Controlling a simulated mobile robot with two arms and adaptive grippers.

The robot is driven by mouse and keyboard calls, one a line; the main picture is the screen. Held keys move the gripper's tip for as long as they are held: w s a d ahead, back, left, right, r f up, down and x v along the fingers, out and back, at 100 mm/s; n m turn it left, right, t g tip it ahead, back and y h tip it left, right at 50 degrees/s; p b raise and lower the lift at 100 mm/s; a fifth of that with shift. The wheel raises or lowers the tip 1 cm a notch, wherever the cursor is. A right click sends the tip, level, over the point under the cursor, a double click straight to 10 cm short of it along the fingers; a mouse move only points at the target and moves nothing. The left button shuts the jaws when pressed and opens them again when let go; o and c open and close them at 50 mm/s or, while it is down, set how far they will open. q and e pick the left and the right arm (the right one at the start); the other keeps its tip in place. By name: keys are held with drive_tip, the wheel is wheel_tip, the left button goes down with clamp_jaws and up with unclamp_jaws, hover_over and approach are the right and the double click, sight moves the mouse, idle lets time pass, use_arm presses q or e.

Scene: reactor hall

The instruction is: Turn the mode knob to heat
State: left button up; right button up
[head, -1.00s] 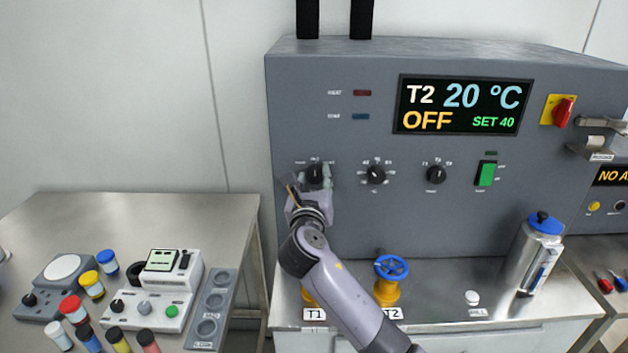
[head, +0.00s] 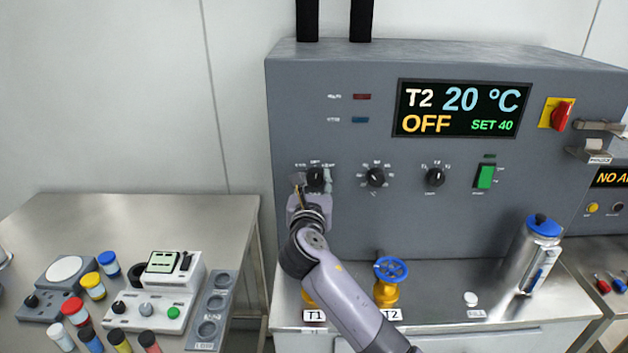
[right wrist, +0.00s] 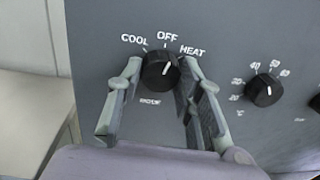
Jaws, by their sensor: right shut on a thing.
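The black mode knob (head: 316,176) is on the grey panel, at the left of a row of knobs. In the right wrist view the knob (right wrist: 158,70) has the labels COOL, OFF and HEAT above it. Its white pointer line leans slightly right of straight up, near OFF and toward the HEAT side. My right gripper (head: 313,182) is shut on the knob, with one finger on each side. In the right wrist view both fingers of this gripper (right wrist: 160,78) flank the knob. The display (head: 462,109) reads T2, 20 °C, OFF, SET 40. My left gripper is not in view.
A temperature knob (head: 376,176) and another selector knob (head: 436,177) sit to the right, then a green switch (head: 485,176). A side table (head: 200,212) holds jars and small devices.

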drive_tip(key=m+p, duration=0.1)
drive_tip(key=m, duration=0.2)
drive_tip(key=shift+m, duration=2.1)
drive_tip(key=o, duration=1.2)
drive_tip(key=shift+s, duration=0.1)
drive_tip(key=s, duration=1.1)
drive_tip(key=shift+s+a+r, duration=0.25)
drive_tip(key=shift+s+r, duration=0.1)
drive_tip(key=shift+s, duration=0.05)
